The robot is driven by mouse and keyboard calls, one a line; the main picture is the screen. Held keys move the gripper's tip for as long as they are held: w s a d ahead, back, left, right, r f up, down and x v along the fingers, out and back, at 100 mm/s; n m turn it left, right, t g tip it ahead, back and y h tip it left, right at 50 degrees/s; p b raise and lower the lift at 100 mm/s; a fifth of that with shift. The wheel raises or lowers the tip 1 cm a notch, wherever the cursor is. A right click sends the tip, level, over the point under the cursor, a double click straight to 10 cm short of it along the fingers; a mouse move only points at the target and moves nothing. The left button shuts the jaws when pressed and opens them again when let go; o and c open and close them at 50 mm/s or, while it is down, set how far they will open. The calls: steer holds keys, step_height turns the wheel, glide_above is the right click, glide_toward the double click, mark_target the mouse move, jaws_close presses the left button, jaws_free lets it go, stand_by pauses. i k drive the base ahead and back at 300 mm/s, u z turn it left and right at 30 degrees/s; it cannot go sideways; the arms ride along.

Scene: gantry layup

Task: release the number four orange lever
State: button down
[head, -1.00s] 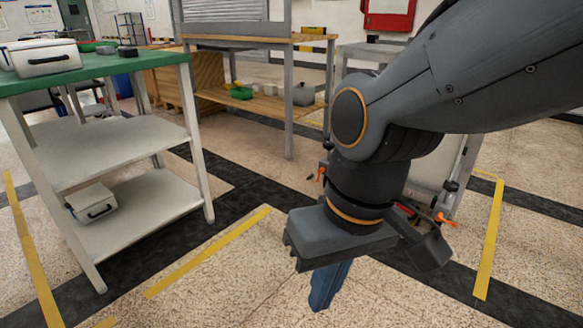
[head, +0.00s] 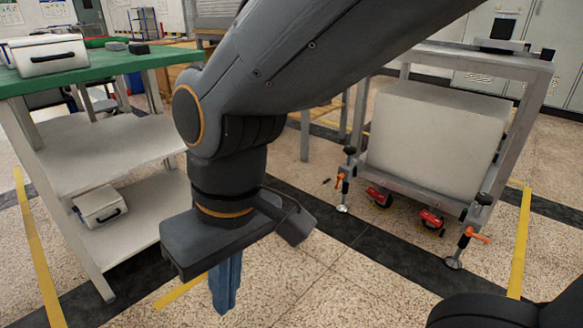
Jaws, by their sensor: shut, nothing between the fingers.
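Two orange levers show in the head view, low on a grey metal frame (head: 545,90). One orange lever (head: 340,181) is on the frame's near left leg, and another orange lever (head: 476,236) is on its near right leg. No numbers are readable, so I cannot tell which is number four. My gripper (head: 226,288) points down over the floor, left of the frame and apart from both levers. Its blue fingers are together with nothing between them.
A white panel (head: 435,130) sits inside the frame, above red-topped casters (head: 432,218). A green-topped table (head: 105,60) with white shelves and boxes stands at left. Yellow tape (head: 520,240) marks the floor. Speckled floor is clear between my gripper and the frame.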

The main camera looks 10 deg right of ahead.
mark_target(338, 183)
steer(key=z, duration=0.2)
steer(key=i, duration=0.85)
steer(key=z, duration=0.45)
